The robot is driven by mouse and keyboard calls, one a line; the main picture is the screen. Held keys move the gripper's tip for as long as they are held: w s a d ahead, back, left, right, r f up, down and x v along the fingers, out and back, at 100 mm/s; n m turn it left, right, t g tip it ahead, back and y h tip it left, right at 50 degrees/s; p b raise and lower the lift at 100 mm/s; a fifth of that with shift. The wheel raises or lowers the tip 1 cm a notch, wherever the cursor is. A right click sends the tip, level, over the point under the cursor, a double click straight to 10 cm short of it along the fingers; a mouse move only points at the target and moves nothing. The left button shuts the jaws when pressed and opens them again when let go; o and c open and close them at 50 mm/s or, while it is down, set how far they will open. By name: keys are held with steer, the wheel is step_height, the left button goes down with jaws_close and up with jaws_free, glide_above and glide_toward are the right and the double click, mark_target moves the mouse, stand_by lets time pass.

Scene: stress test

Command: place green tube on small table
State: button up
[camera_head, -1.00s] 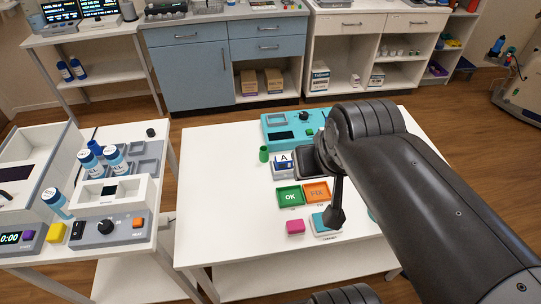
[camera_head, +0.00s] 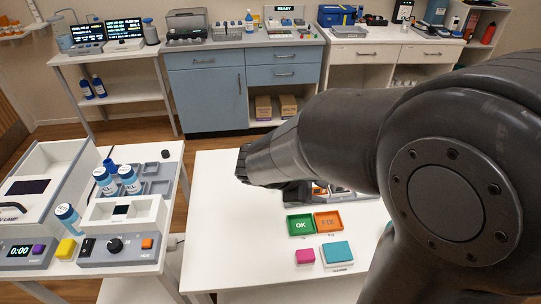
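A white table (camera_head: 225,235) stands in front of me, probably the small table of the task. No green tube shows now; my arm covers the table's back part, where a small green cylinder stood in the earlier view. My arm reaches in from the right across the table. A dark part at its far end, perhaps my gripper (camera_head: 293,191), shows low behind the arm link. Its fingers are hidden, so I cannot tell whether they are open or hold anything.
A green OK tray (camera_head: 300,225), an orange FIX tray (camera_head: 328,221), a pink block (camera_head: 305,256) and a teal pad (camera_head: 337,252) lie on the table. A left bench (camera_head: 150,205) holds blue-capped bottles (camera_head: 130,181). The table's left part is clear.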

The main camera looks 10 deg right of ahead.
steer(key=w+a+f+n+t, duration=0.2)
steer(key=w+a+f+n, duration=0.1)
steer(key=a+f+n, duration=0.1)
steer(key=w+a+f+n+t, duration=0.3)
steer(key=w+a+f+n, duration=0.1)
steer(key=a+n, duration=0.1)
steer(key=w+a+f+n+t+y, duration=0.1)
steer(key=w+a+f+n+t, duration=0.1)
steer(key=w+a+f+n, duration=0.1)
steer(key=shift+w+a+f+n, duration=0.15)
steer(key=shift+a+f+n, duration=0.25)
steer(key=shift+a+n, duration=0.15)
steer(key=shift+w+a+f+n, duration=0.15)
steer(key=shift+a+f+n, duration=0.25)
steer(key=shift+a+n, duration=0.1)
steer(key=shift+w+f+t, duration=0.2)
steer(key=shift+w+t, duration=0.05)
steer(key=shift+t, duration=0.05)
steer(key=x, duration=1)
steer(key=shift+d, duration=0.15)
steer(key=c, duration=1.1)
steer(key=shift+r, duration=0.25)
